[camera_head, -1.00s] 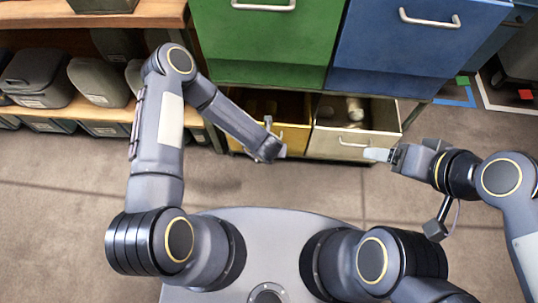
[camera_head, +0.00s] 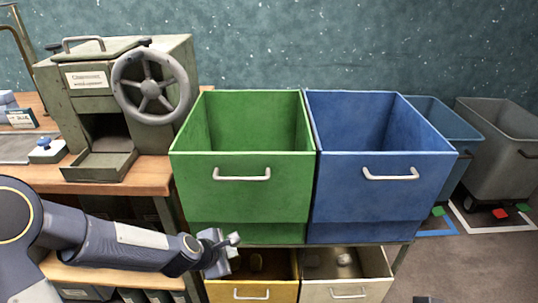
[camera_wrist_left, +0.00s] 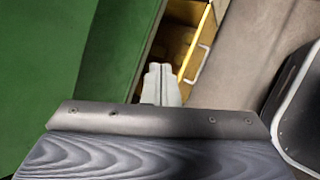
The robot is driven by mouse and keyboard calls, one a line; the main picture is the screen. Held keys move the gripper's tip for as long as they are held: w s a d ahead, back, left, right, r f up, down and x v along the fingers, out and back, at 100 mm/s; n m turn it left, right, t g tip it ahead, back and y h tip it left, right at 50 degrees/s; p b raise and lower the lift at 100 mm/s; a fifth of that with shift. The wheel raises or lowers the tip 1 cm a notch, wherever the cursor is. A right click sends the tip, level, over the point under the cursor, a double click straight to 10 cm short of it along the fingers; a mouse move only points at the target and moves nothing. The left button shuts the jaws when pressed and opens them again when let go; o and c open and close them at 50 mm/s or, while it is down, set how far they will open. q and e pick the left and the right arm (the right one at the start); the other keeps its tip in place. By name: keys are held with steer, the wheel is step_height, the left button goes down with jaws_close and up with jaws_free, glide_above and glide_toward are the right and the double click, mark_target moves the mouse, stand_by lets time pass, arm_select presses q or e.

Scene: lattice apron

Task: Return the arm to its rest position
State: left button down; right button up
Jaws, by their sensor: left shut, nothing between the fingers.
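My left arm reaches in from the left edge of the head view. Its gripper (camera_head: 226,242) is shut and empty, in front of the lower left part of the green bin and above the open yellow drawer. In the left wrist view, the pale fingers (camera_wrist_left: 161,84) are together, with the green bin (camera_wrist_left: 80,70) on the left and the yellow drawer (camera_wrist_left: 181,45) beyond them. My right gripper is outside the head view.
The green bin (camera_head: 243,207) and blue bin (camera_head: 375,205) stand side by side above the yellow drawer (camera_head: 251,292) and an open cream drawer (camera_head: 348,292). A machine with a handwheel (camera_head: 150,87) sits on a wooden bench (camera_head: 140,180) at left.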

arm_select(q)
steer(key=s+a+r+m, duration=0.6)
steer(key=s+r+m, duration=0.4)
steer(key=r, duration=0.2)
steer(key=s+a+r+m+g, duration=0.15)
steer(key=s+a+m, duration=0.25)
steer(key=s+m, duration=0.75)
step_height(320, 180, up, 17)
steer(key=s+n+p, duration=0.2)
steer(key=n+p, duration=0.1)
steer(key=p, duration=1.4)
steer(key=shift+s+a+r+y, duration=0.15)
steer(key=shift+s+y, duration=0.1)
steer(key=shift+y, duration=0.15)
